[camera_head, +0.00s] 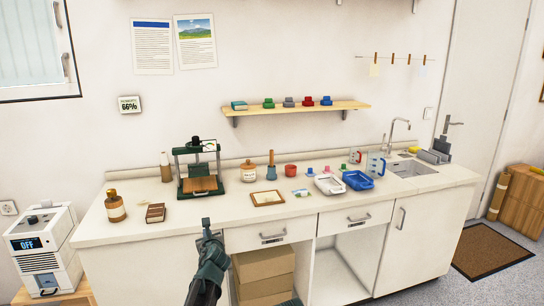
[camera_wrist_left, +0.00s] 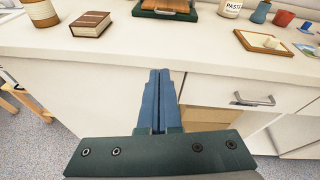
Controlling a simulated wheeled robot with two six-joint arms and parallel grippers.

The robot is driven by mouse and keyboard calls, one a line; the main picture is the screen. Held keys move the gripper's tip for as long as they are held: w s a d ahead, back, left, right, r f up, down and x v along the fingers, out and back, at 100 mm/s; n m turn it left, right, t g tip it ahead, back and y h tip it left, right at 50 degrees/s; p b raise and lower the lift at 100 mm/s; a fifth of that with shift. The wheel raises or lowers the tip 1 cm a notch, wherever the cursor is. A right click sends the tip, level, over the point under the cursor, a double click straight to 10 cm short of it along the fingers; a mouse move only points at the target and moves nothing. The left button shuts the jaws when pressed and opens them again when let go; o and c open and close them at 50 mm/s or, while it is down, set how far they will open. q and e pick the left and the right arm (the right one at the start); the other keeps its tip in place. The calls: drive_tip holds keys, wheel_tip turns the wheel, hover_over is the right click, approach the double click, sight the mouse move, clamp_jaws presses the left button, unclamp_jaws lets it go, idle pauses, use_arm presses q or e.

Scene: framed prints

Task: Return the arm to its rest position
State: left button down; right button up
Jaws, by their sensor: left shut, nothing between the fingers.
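My left gripper (camera_head: 206,222) is raised in front of the counter's front edge, left of the first drawer, in the head view. In the left wrist view its two blue-grey fingers (camera_wrist_left: 159,75) lie side by side, shut and empty. They point toward the cabinet front just below the countertop (camera_wrist_left: 130,42) and appear to touch nothing.
A drawer handle (camera_wrist_left: 252,100) sticks out to the right. Cardboard boxes (camera_head: 264,275) fill the open shelf below.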

use_arm(q)
drive_tip(key=s+d+f+n+g+h, duration=0.1)
drive_tip(key=s+d+f+n+g, duration=0.4)
drive_tip(key=s+n, duration=0.6)
drive_tip(key=s+d+f+n+g+h, duration=0.1)
drive_tip(key=s+d+f+n+g, duration=0.4)
drive_tip(key=s, duration=0.9)
drive_tip(key=s+d+f+n+g+h, duration=0.2)
drive_tip(key=s+d+f+n+g, duration=0.3)
drive_tip(key=s+n, duration=0.65)
wheel_tip(320, 180, up, 13)
drive_tip(key=s+d+m+p, duration=0.1)
drive_tip(key=p, duration=1.2)
drive_tip(key=shift+t, duration=0.4)
